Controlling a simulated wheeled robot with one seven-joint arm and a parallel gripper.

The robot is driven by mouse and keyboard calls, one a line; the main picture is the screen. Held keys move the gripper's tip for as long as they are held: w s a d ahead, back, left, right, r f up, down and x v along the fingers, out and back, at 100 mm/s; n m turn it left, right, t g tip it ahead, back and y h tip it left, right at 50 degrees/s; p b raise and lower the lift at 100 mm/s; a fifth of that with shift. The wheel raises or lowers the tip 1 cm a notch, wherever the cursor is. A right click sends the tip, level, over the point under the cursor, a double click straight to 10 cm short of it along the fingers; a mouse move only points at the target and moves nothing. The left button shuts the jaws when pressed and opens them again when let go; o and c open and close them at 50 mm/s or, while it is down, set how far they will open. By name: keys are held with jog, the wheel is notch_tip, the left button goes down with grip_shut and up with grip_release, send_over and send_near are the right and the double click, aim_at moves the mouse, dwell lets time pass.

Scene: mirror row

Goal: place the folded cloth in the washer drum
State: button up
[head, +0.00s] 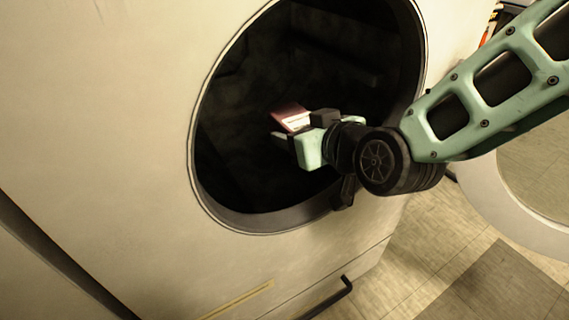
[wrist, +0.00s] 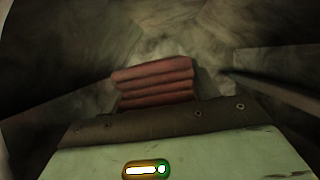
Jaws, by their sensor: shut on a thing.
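The folded cloth (head: 291,117) is a pinkish-red stack of layers, held at the tip of my gripper (head: 297,132). In the wrist view the cloth (wrist: 155,82) shows its folded layers just beyond the gripper body (wrist: 170,150). My gripper is shut on the cloth and reaches through the round opening of the washer. The dark washer drum (head: 255,130) surrounds the cloth and gripper. In the wrist view the drum's grey inner wall (wrist: 75,40) lies behind and around the cloth. I cannot tell the gap between the cloth and the drum floor.
The washer's pale front panel (head: 110,110) surrounds the opening. Its rim (head: 262,226) passes below and beside my arm. The open round door (head: 487,200) stands at the right. A dark handle (head: 330,300) sticks out low on the front. Dark ridges (wrist: 275,88) run along the drum wall.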

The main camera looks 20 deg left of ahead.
aim_at(298, 180)
notch_tip(298, 180, down, 9)
jog(key=b, duration=0.4)
jog(key=shift+r+b, duration=0.1)
jog(key=shift+b, duration=0.2)
jog(key=shift+f, duration=0.25)
jog(key=o, duration=0.7)
jog(key=shift+r, duration=0.1)
